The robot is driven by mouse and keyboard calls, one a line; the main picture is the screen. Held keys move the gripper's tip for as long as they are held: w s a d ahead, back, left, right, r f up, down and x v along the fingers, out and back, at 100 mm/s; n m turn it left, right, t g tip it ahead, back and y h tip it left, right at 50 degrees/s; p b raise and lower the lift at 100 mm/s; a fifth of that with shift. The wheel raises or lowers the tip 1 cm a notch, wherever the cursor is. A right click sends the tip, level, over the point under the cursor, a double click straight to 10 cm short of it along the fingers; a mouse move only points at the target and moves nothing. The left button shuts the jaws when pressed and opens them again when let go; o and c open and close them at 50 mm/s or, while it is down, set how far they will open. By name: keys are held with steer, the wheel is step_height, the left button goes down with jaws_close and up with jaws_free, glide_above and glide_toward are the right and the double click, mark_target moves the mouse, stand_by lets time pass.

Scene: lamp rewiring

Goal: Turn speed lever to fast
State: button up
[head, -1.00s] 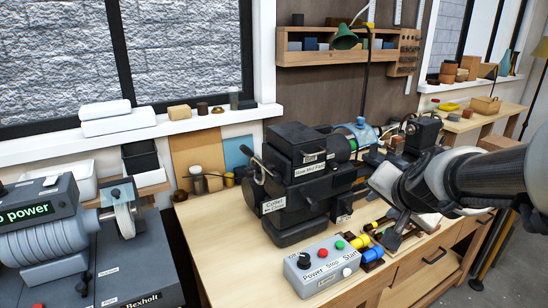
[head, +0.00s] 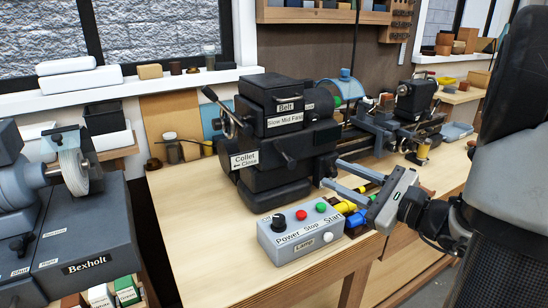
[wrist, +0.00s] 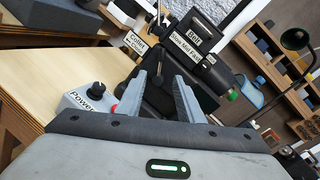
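The black lathe headstock (head: 265,165) stands on the wooden bench. Its "Slow Mid Fast" label (head: 288,121) is on the upper front and also shows in the wrist view (wrist: 186,48). The speed lever is dark against the dark housing below this label, and I cannot tell its setting. My gripper (head: 332,174) is open and empty, its two grey fingers pointing left toward the headstock's lower right front, apart from the label. In the wrist view my gripper (wrist: 165,80) has its fingers apart, with dark headstock parts behind and between them.
A grey control box (head: 305,232) with a black knob, red and green buttons sits at the bench front, just below my fingers. Yellow and blue objects (head: 355,218) lie beside it. A "Collet Close" label (head: 244,160) and lever (head: 216,102) are at the headstock's left. Bare bench (head: 195,225) lies left.

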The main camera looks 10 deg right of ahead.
mark_target(281, 147)
steer(key=x, duration=1.7)
steer(key=shift+w+r+b, duration=0.15)
steer(key=shift+r+b, duration=0.2)
jaws_close()
